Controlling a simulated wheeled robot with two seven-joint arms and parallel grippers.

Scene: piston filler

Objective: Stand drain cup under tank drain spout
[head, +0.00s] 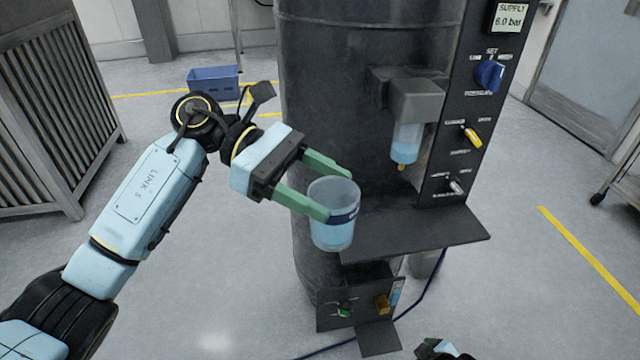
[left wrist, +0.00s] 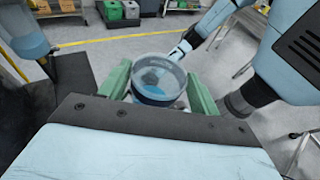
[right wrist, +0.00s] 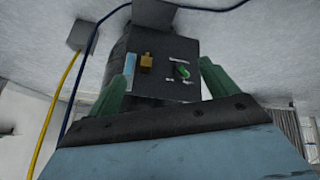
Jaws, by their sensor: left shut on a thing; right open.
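A clear cup (head: 334,230) with a dark blue band and a bluish lower part is held roughly upright in the air. My left gripper (head: 335,192) is shut on its sides, its green fingers around the cup. The cup also shows in the left wrist view (left wrist: 157,75). It is left of the machine's dark shelf and in front of the black tank (head: 335,90). Low on the tank, a panel carries a brass fitting (head: 382,303), which looks like the drain spout, and a green knob (head: 344,313). My right gripper (right wrist: 167,80) is open and empty, facing this panel.
A small dark plate (head: 378,339) juts out below the brass fitting. The wide shelf (head: 425,238) overhangs the panel. A bluish bowl (head: 406,143) hangs above the shelf. A dark hose (head: 432,288) runs beside the panel.

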